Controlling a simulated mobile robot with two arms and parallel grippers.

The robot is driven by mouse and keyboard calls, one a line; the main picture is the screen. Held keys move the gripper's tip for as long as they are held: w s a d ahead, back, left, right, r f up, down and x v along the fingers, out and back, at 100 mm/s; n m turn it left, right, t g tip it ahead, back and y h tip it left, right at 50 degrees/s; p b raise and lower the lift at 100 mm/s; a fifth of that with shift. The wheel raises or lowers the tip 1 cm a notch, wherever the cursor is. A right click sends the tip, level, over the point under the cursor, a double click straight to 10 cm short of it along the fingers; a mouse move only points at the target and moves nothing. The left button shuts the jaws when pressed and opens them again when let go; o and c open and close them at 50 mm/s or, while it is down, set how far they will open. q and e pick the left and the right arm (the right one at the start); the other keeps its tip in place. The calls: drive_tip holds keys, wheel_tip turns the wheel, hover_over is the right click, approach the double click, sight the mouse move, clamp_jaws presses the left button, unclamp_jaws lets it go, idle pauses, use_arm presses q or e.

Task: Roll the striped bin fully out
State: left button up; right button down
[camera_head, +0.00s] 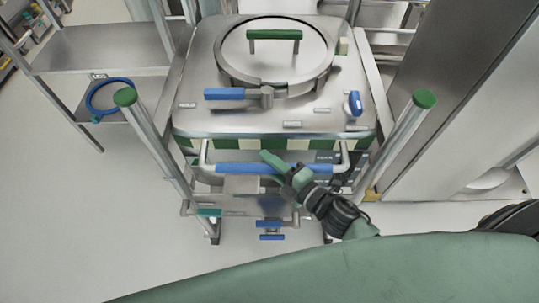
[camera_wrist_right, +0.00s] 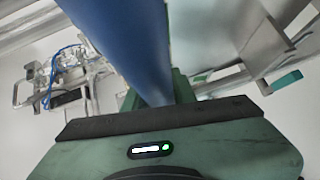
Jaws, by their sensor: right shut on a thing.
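The striped bin (camera_head: 200,100) is a steel container with a green and cream striped band (camera_head: 245,150) along its front edge. Its round lid (camera_head: 272,70) carries a green handle. A push bar with a blue grip (camera_head: 235,169) runs across the bin's front. My right gripper (camera_head: 284,166) is shut on this blue grip, right of its middle. In the right wrist view the blue grip (camera_wrist_right: 130,45) runs into the jaws, and the fingers are partly hidden behind it. The bin stands between two slanted posts. My left gripper is out of view.
Green-capped posts flank the bin at left (camera_head: 150,137) and right (camera_head: 400,135). A steel shelf (camera_head: 100,48) stands at left, with a blue ring (camera_head: 108,97) beside it. A tall steel cabinet (camera_head: 465,110) is close at right. The floor (camera_head: 90,210) at front left is clear.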

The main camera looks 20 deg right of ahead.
drive_tip(key=shift+s+a+f, duration=0.2)
drive_tip(key=shift+s+f, duration=0.05)
drive_tip(key=shift+s, duration=0.25)
drive_tip(key=c, duration=1.1)
unclamp_jaws()
drive_tip(key=shift+s+r, duration=0.1)
drive_tip(key=shift+s, duration=0.05)
drive_tip(key=shift+c, duration=0.2)
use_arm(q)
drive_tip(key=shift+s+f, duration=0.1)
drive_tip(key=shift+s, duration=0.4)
use_arm(e)
drive_tip(key=shift+w+d+r, duration=0.1)
drive_tip(key=shift+w+d, duration=0.05)
drive_tip(key=shift+w, duration=0.05)
use_arm(q)
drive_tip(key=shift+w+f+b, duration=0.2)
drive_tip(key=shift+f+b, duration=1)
drive_tip(key=shift+b, duration=0.05)
use_arm(e)
drive_tip(key=f+v, duration=0.1)
drive_tip(key=v, duration=0.6)
drive_tip(key=shift+s+r, duration=0.4)
drive_tip(key=shift+r, duration=0.05)
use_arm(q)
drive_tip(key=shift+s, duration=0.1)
use_arm(e)
drive_tip(key=shift+d, duration=0.1)
